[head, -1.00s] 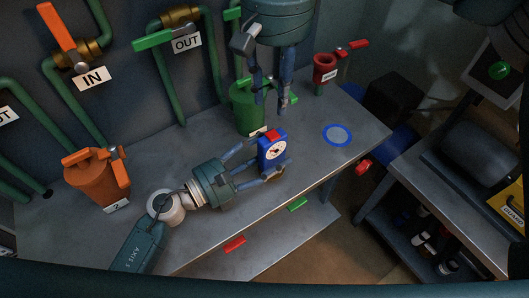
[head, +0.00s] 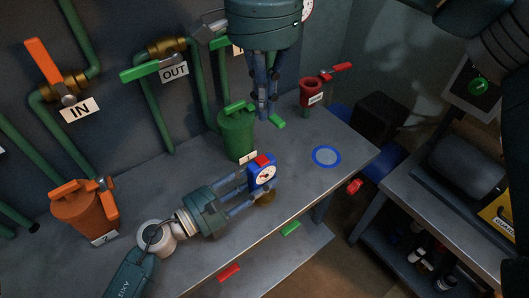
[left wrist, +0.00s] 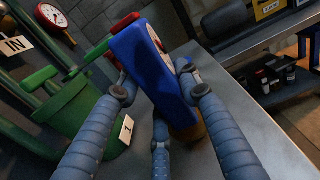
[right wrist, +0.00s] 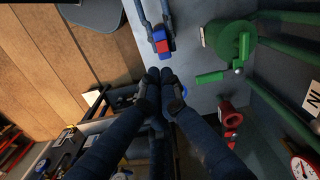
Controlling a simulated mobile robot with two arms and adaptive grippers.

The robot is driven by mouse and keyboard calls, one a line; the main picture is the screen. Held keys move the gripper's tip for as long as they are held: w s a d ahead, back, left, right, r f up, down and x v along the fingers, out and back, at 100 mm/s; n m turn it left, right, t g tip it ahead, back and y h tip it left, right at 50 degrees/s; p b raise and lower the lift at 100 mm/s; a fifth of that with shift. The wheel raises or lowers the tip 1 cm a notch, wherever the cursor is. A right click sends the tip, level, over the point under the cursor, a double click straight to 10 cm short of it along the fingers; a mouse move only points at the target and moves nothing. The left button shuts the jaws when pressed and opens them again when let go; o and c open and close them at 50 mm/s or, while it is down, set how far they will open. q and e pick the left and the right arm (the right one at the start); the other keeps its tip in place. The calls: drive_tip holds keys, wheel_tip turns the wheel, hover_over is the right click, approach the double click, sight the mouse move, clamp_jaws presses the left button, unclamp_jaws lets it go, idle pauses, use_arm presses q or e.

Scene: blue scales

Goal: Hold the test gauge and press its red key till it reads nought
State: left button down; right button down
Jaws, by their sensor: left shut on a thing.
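The test gauge (head: 258,181) is a blue block with a white dial (head: 267,174) and a red key (head: 262,159) on top. My left gripper (head: 260,186) is shut on its sides and holds it over the bench. The left wrist view shows its blue side (left wrist: 150,75) between the fingers, with the dial edge-on. The needle's reading is too small to tell. My right gripper (head: 263,112) points down with its fingers together and empty, above and behind the gauge, apart from the key. In the right wrist view the red key (right wrist: 163,47) lies beyond its fingertips (right wrist: 160,75).
A green can (head: 237,135) stands behind the gauge, close to my right fingers. An orange can (head: 82,215) stands at the left and a red funnel (head: 311,95) at the back. The bench around the blue ring (head: 327,156) is clear.

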sight(265, 162)
drive_tip(key=r+m, duration=0.1)
drive_tip(key=m, duration=0.1)
drive_tip(key=shift+s+d+r+m, duration=0.1)
drive_tip(key=shift+m, duration=0.2)
wheel_tip(265, 162, down, 14)
drive_tip(key=shift+f, duration=0.1)
idle(0.5)
